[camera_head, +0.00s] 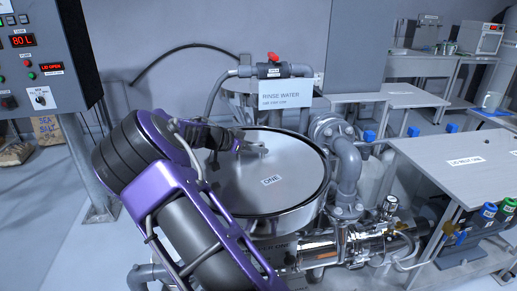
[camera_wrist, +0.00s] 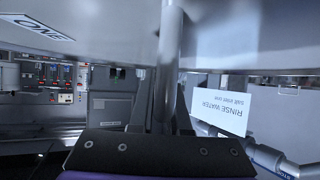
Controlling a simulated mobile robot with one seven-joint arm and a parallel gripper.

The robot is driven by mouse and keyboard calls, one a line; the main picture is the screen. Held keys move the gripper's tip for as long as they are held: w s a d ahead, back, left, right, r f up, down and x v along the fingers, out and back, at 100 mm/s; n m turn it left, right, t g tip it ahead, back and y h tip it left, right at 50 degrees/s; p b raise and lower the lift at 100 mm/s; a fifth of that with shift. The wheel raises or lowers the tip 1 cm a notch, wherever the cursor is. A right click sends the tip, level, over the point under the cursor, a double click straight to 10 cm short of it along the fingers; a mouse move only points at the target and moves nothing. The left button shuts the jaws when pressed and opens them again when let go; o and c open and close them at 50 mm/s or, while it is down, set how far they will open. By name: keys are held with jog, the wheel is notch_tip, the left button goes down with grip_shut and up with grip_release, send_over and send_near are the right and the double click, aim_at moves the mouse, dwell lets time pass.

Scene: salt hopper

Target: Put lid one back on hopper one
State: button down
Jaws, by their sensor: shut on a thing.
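Lid one (camera_head: 285,195) is a round grey metal disc labelled "ONE". It lies over the mouth of hopper one (camera_head: 285,222), the steel vessel at the centre. A dark edge line shows around its right side; I cannot tell whether it sits flush on the rim. My gripper (camera_head: 247,147) is at the handle (camera_head: 262,150) on top of the lid and is shut on it. My arm hides the left side of the lid and hopper. In the wrist view the lid (camera_wrist: 110,30) fills the top, with the handle post (camera_wrist: 168,70) between my fingers.
A control panel (camera_head: 45,60) at the left shows "80 L" and a red "LID OPEN" sign. A "RINSE WATER" sign (camera_head: 286,95) and pipe with a red valve stand behind the hopper. Grey pipes (camera_head: 347,165) rise close at its right. A "LID WELT" bench (camera_head: 460,165) stands further right.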

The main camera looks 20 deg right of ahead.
jog(key=shift+f+b, duration=0.25)
jog(key=shift+b, duration=0.1)
